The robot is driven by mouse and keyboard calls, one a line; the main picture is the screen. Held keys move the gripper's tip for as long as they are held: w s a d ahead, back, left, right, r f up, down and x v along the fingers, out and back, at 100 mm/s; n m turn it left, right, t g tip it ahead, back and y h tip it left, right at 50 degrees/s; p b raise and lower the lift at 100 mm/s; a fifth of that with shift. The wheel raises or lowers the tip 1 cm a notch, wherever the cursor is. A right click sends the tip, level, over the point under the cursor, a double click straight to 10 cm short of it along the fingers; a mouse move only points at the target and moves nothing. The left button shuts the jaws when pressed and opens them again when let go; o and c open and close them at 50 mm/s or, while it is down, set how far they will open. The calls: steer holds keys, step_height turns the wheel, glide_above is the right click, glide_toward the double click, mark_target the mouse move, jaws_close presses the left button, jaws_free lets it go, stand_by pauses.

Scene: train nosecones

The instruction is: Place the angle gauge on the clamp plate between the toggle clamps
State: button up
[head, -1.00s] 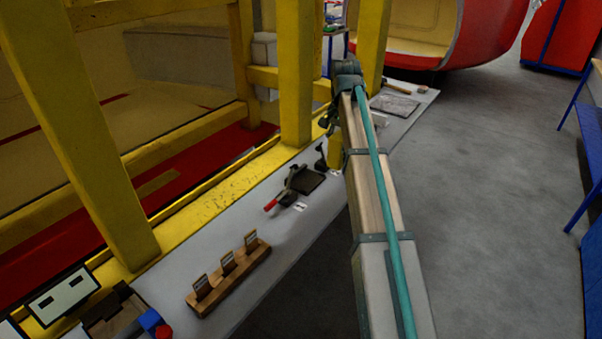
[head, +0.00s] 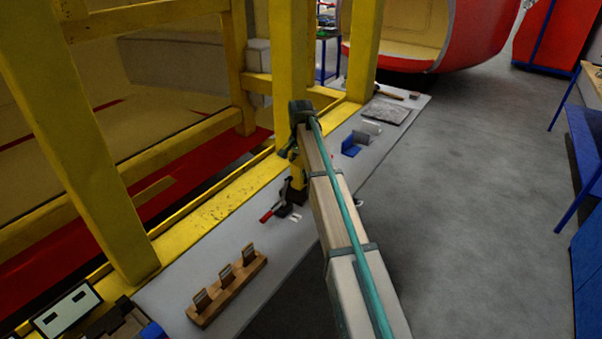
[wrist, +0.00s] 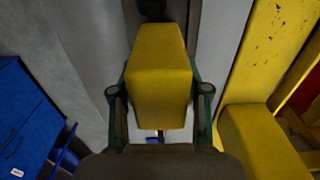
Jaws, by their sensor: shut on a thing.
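My gripper (wrist: 159,98) is shut on a yellow block-like piece, apparently the angle gauge (wrist: 160,70), which fills the space between the fingers in the wrist view. In the head view my gripper (head: 294,155) holds the yellow piece (head: 298,174) over the bench, just above the clamp area. A toggle clamp with a red handle (head: 266,216) shows to the lower left of the piece. The dark clamp plate (head: 284,211) is mostly hidden behind my arm, the piece and the clamp. The second toggle clamp is hard to make out. I cannot tell whether the piece touches the plate.
A wooden holder with upright tags (head: 228,288) stands nearer on the bench (head: 185,290). A blue angled piece (head: 351,145), a grey piece (head: 370,129) and a flat grey slab (head: 386,113) lie farther along. A yellow post (head: 293,75) rises close behind my gripper.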

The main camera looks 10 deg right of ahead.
steer(key=shift+d+f, duration=0.1)
steer(key=shift+f, duration=1.15)
steer(key=o, duration=1.3)
steer(key=shift+s+f, duration=0.1)
steer(key=shift+o, duration=0.2)
step_height(320, 180, up, 12)
steer(key=b, duration=0.2)
steer(key=shift+b, duration=0.3)
